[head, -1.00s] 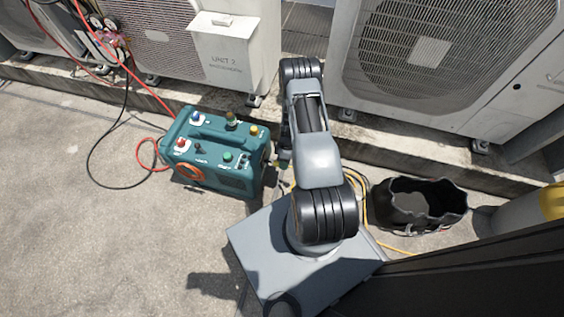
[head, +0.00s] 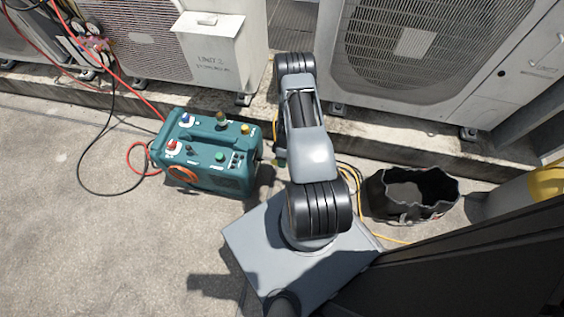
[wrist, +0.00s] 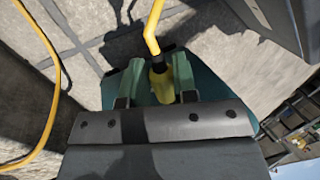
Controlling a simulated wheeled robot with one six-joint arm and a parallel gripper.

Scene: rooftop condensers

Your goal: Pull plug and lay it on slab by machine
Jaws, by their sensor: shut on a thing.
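The teal machine (head: 205,155) stands on the concrete slab (head: 80,250), left of my arm. My gripper (head: 279,162) is mostly hidden behind my arm in the head view, low and just right of the machine. In the wrist view my gripper (wrist: 163,82) has its green fingers shut on the yellow plug (wrist: 159,82). A yellow cord (wrist: 152,30) runs from the plug's dark collar to the top of the picture. The plug's other end is hidden by the gripper, so I cannot tell whether it touches a socket.
Condenser units (head: 415,70) stand on a ledge behind. A black bucket (head: 412,195) is at the right, with yellow cord on the ground beside it. Red and black hoses (head: 85,170) lie left of the machine. Open slab lies in front of the machine.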

